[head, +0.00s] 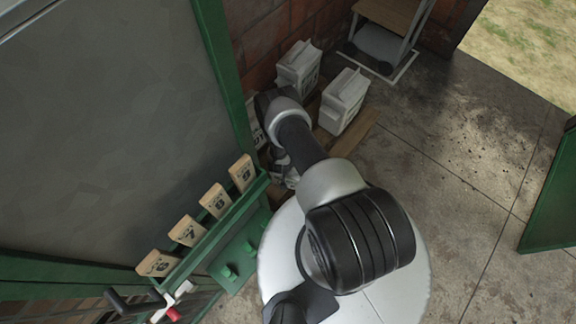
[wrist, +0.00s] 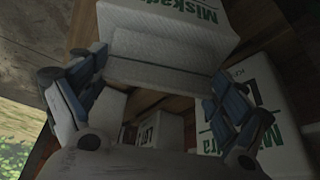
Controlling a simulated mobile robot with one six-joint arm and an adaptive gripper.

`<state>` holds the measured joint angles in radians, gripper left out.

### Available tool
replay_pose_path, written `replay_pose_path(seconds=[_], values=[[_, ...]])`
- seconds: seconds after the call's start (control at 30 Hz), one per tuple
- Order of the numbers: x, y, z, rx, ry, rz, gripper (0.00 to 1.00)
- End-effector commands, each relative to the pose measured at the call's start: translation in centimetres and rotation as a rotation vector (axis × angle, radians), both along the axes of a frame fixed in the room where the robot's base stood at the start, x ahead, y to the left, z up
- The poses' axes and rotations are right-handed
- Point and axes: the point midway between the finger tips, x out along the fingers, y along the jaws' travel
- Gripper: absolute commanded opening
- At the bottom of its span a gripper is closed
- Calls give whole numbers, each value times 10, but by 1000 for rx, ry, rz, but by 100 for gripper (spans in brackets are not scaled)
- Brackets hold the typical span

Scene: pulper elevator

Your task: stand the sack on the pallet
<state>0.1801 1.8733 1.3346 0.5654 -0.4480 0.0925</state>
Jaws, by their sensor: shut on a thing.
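My gripper (wrist: 150,92) is shut on a white sack (wrist: 195,20) with green "Miskad…" print; its folded top lies between the blue-padded fingers in the wrist view. In the head view the gripper is mostly hidden behind my arm. The wooden pallet (head: 362,130) lies by the brick wall. Two white sacks, one at the back (head: 297,67) and one at the right (head: 342,103), stand upright on it. A white printed surface (head: 256,132) shows left of my arm; I cannot tell if it is the held sack. Whether the held sack touches the pallet is hidden.
A green frame with numbered wooden blocks (head: 215,200) stands at left. A cart or scale (head: 380,45) stands behind the pallet. Concrete floor (head: 450,150) is clear at right.

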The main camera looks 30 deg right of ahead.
Motion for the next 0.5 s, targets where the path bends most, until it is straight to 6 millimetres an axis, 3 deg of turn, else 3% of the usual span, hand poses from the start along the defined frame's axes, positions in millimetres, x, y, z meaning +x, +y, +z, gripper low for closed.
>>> replay_pose_path(seconds=[0.13, 0.17, 0.3, 0.5], values=[[1, 0, -3, -1, -2, -1, 24], [0, 0, -4, 0, 0, 0, 92], [0, 0, -3, 0, 0, 0, 100], [0, 0, -3, 0, 0, 0, 100]])
